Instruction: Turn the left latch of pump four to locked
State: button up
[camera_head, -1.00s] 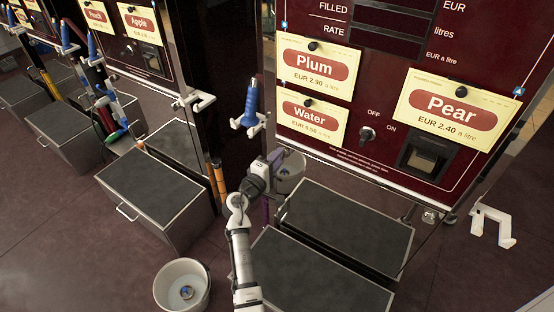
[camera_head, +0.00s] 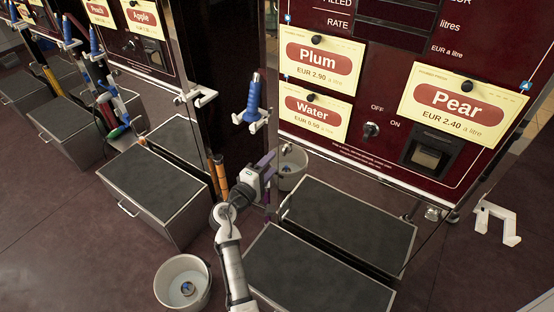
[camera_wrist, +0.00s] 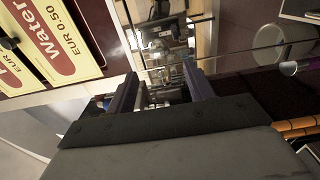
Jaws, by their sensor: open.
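The nearest pump's dark red panel (camera_head: 395,75) carries Plum, Water and Pear signs; I cannot read a pump number. No latch marked as the left one can be made out in either view. My gripper (camera_head: 271,160) is in front of the panel's lower left corner, below the Water sign (camera_head: 316,114). In the wrist view my gripper (camera_wrist: 160,92) has its two dark fingers apart, with nothing clearly held between them. The Water sign also shows at the upper left there (camera_wrist: 52,32). What lies beyond the fingertips is small and cluttered.
A blue-handled nozzle (camera_head: 252,100) hangs in a white holder left of the panel. A metal bucket (camera_head: 291,168) is beside my gripper. Dark-topped boxes (camera_head: 345,222) stand below the pump. Another bucket (camera_head: 182,284) is on the floor. Open floor lies at the lower left.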

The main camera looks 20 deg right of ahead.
jog(key=b+v, duration=0.1)
jog(key=v, duration=0.7)
jog(key=shift+s, duration=0.15)
